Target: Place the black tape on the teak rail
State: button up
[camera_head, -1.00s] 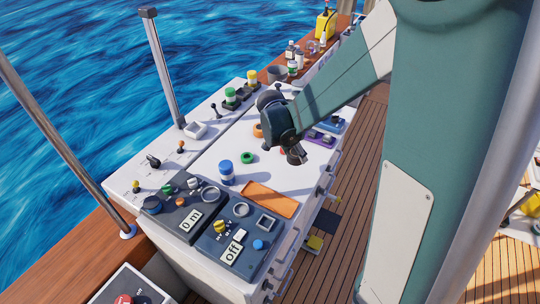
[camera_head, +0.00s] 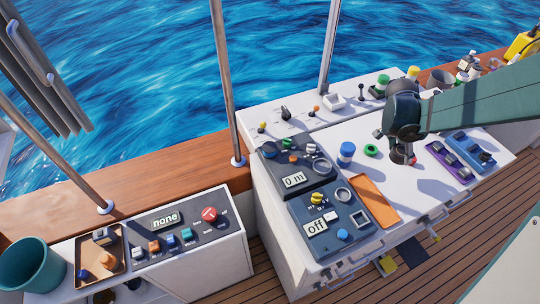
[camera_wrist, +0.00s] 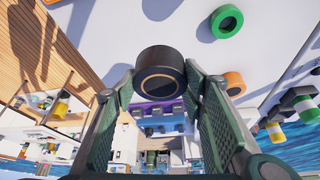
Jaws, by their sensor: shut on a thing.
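The black tape (camera_wrist: 158,60), a dark roll with a tan inner ring, sits between the fingers of my gripper (camera_wrist: 160,82) in the wrist view. My gripper is shut on it. In the head view my gripper (camera_head: 402,152) is low over the white hatch top (camera_head: 333,172), just right of a green tape roll (camera_head: 370,150). I cannot clearly make out the black tape there. The teak rail (camera_head: 165,192) is a brown wooden ledge along the water, at the left and far from my gripper. A bare stretch of it shows.
Metal posts (camera_head: 228,90) stand on the rail. A blue jar (camera_head: 346,154), an orange mat (camera_head: 376,201) and control panels (camera_head: 330,222) lie left of my gripper; purple and blue trays (camera_head: 449,161) lie right. A teal bucket (camera_head: 30,267) stands at lower left.

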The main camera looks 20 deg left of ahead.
jog(key=w+a+n+t+y, duration=0.1)
jog(key=w+a+n, duration=0.15)
jog(key=a, duration=1.05)
jog(key=w+a+n, duration=0.2)
jog(key=w+a, duration=0.1)
jog(key=a, duration=1)
jog(key=w+a+n+t+y, duration=0.1)
jog(key=w+a+n, duration=0.2)
jog(key=a, duration=1.1)
jog(key=s+a+r+b, duration=0.3)
jog(key=s+a+r, duration=0.2)
jog(key=s+a, duration=0.5)
jog(key=s+a+r+b, duration=0.2)
jog(key=s+a+r, duration=0.45)
jog(key=s, duration=0.65)
jog(key=s+a+f+n+y+b, duration=0.1)
jog(key=s+a+f+n+b, duration=0.1)
jog(key=a+f, duration=1)
jog(key=s+a+f+n+y+b, duration=0.1)
jog(key=s+a+f+n+b, duration=0.1)
jog(key=a+f, duration=1)
jog(key=shift+s+a+f+n+y, duration=0.2)
jog(key=shift+s+n+y, duration=0.1)
jog(key=shift+s+n, duration=0.5)
jog(key=shift+w, duration=0.15)
jog(key=shift+f+b, duration=0.7)
jog(key=shift+f, duration=2.4)
